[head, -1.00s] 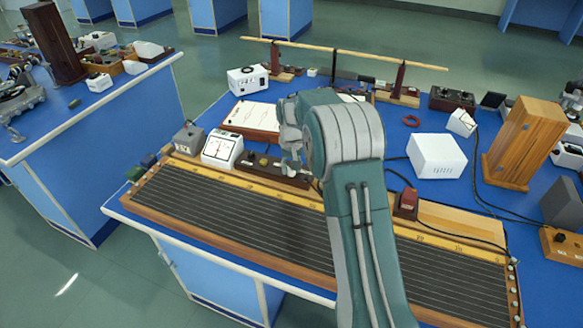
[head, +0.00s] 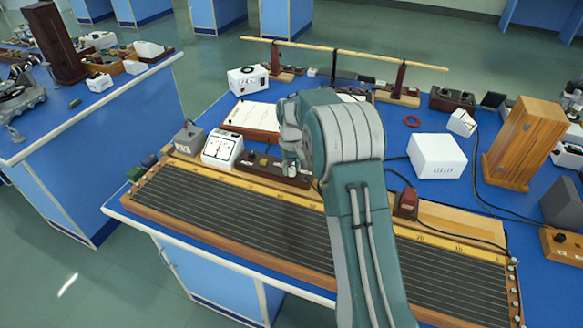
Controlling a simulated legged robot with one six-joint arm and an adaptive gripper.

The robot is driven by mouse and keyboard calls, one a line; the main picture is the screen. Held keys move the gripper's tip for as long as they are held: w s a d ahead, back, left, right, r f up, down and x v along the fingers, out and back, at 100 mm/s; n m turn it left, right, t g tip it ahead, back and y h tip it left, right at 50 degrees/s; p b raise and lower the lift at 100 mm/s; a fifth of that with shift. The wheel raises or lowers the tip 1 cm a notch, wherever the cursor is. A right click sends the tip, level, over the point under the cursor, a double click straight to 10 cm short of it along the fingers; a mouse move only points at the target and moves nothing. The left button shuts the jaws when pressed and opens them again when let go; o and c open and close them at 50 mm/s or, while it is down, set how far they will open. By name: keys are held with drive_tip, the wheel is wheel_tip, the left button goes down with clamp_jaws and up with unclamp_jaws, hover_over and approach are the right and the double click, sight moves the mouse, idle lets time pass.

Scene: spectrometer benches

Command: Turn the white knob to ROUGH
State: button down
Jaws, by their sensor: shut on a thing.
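My gripper (head: 291,163) is at the right part of a low dark brown box (head: 258,173) with small knobs on it, behind the long wire board. My gripper is shut on a knob there, which I take to be the white knob. The fingers and my arm hide that knob, so its pointer cannot be seen. No ROUGH marking can be read at this size. A brass-coloured knob (head: 263,161) on the same box stands clear, left of my gripper.
A white meter (head: 222,148) and a grey box (head: 188,138) stand left of the brown box. The long wire board (head: 230,209) lies in front. A white paper board (head: 252,117) lies behind. A white box (head: 436,156) stands to the right.

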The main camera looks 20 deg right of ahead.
sight(291, 168)
drive_tip(key=shift+c, duration=1.9)
unclamp_jaws()
drive_tip(key=shift+f, duration=0.15)
wheel_tip(291, 168, up, 12)
drive_tip(key=shift+w+a, duration=0.1)
